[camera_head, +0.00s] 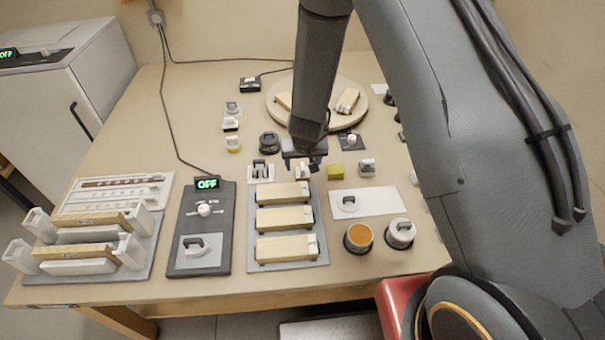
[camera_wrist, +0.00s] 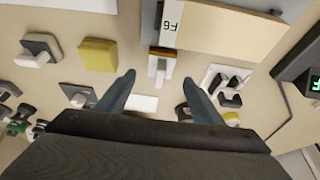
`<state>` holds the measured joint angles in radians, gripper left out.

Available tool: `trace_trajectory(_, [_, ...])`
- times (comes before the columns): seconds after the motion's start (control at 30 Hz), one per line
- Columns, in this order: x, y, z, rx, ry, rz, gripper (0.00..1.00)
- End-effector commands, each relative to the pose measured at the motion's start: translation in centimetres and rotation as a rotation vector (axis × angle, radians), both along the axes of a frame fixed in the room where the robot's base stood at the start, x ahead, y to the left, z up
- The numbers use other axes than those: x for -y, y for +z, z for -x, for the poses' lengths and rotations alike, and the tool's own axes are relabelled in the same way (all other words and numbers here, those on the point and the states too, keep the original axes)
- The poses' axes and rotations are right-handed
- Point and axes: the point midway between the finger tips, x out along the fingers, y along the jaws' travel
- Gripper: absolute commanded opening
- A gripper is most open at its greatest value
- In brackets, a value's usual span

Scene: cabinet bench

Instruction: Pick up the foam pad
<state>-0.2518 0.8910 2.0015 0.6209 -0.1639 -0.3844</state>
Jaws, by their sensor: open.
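The foam pad appears to be the small yellow block (camera_head: 335,171) on the bench, just right of my gripper (camera_head: 303,163) in the head view. In the wrist view the yellow block (camera_wrist: 100,54) lies flat, left of and beyond my left finger, apart from it. My gripper (camera_wrist: 158,80) is open above the bench, with nothing held between the fingers. A small white and grey piece (camera_wrist: 161,66) shows between and beyond the fingertips. It is partly hidden by my gripper in the head view.
A grey tray (camera_head: 322,256) with wooden blocks lies in front. A grey handled piece (camera_head: 366,167) stands right of the yellow block. A white plate (camera_head: 385,201) and an orange-topped round pot (camera_head: 358,238) are nearer. A round turntable (camera_head: 277,114) is behind my arm.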

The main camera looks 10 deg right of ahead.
Motion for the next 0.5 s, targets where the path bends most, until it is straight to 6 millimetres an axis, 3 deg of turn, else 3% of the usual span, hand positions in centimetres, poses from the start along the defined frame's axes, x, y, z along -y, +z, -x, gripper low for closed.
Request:
trace_trajectory(0.23, [0.0, -2.9, -0.7, -0.003, 0.0, 0.0, 0.61])
trace_trajectory(0.5, [0.0, -3.7, -1.1, -0.001, -0.001, 0.0, 0.61])
